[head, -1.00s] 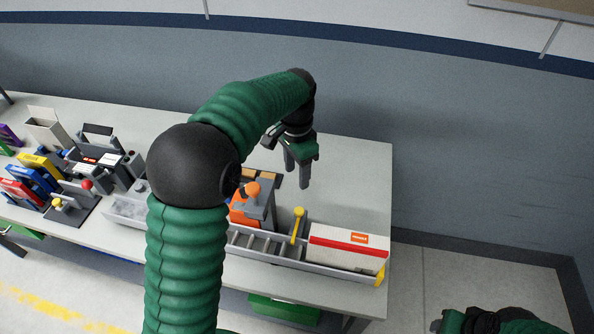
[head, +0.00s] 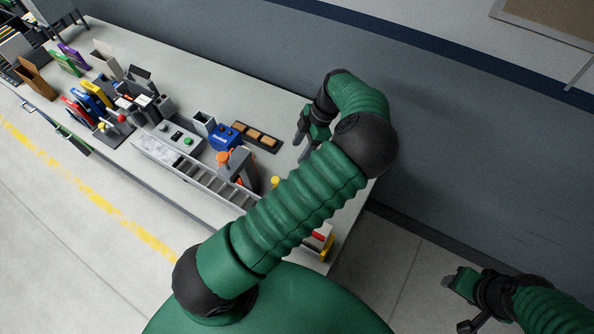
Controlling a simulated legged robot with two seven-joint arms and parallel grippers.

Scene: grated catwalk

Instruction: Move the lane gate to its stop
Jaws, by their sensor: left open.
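The roller lane (head: 215,183) runs along the front of the bench. A yellow knob (head: 275,182), which looks like the top of the lane gate, shows just beside my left forearm; the rest of it is hidden behind that arm. My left gripper (head: 302,146) is open and empty above the back part of the bench, beyond the knob and apart from it. My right gripper (head: 458,303) is at the lower right, off the bench, and looks open and empty.
An orange-topped grey post (head: 238,162) stands by the lane, with a blue box (head: 225,137) and a dark tray of tan blocks (head: 256,136) behind it. A red-and-white box (head: 318,240) at the right end is mostly hidden by my arm. Several colored boxes stand farther left.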

